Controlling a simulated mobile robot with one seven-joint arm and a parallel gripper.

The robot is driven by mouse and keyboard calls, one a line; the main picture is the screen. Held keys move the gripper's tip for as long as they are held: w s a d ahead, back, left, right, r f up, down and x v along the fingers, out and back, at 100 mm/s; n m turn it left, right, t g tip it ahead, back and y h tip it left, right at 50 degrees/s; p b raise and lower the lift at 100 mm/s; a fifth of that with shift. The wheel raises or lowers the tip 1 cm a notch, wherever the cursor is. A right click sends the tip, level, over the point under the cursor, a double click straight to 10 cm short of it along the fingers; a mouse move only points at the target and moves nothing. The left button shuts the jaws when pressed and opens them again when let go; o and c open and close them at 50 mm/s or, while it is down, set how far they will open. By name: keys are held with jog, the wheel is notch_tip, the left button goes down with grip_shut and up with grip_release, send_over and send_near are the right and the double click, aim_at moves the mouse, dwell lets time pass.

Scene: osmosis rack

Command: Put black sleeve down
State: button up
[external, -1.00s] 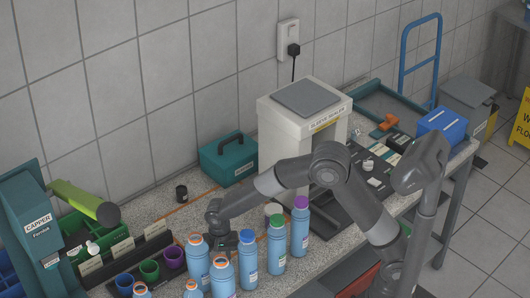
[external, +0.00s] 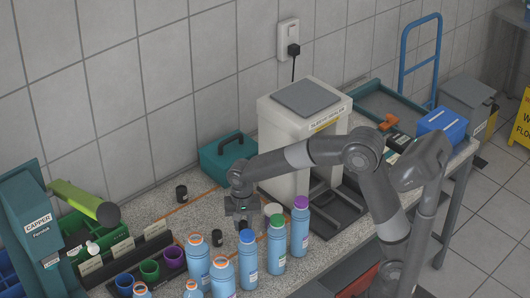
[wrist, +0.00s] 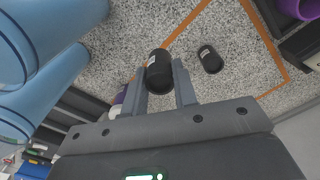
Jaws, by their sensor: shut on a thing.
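My gripper (wrist: 160,68) is shut on a black sleeve (wrist: 158,76), a short dark cylinder with a small pale label. One finger is on each side of it. In the external view the gripper (external: 234,229) is low over the speckled counter, and the held sleeve (external: 217,238) shows at its left. I cannot tell whether its base touches the counter. A second black sleeve (external: 181,193) stands apart near the orange tape line, toward the wall. It also shows in the wrist view (wrist: 210,60), right of the held one.
Several blue bottles (external: 249,264) stand close in front of the gripper. A rack with coloured cups (external: 150,270) is to the left. A teal box (external: 229,157) and a white machine (external: 287,137) are behind. Bare counter (external: 203,215) lies between the two sleeves.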

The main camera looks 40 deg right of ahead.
jog(key=w+d+r, duration=0.1)
jog(key=w+d, duration=0.1)
jog(key=w, duration=0.7)
jog(key=w+d, duration=0.2)
jog(key=w, duration=0.7)
jog(key=a+f, duration=0.2)
jog(key=a, duration=0.1)
jog(key=w+a+f, duration=0.1)
jog(key=a+f, duration=0.1)
jog(key=a, duration=0.2)
jog(key=a+f, duration=0.2)
jog(key=a, duration=0.2)
jog(key=shift+w+a+f, duration=0.25)
jog(key=shift+w, duration=0.05)
jog(key=shift+f, duration=2)
jog(key=shift+f, duration=0.1)
jog(key=o, duration=0.9)
jog(key=shift+o, duration=0.2)
notch_tip(320, 180, up, 12)
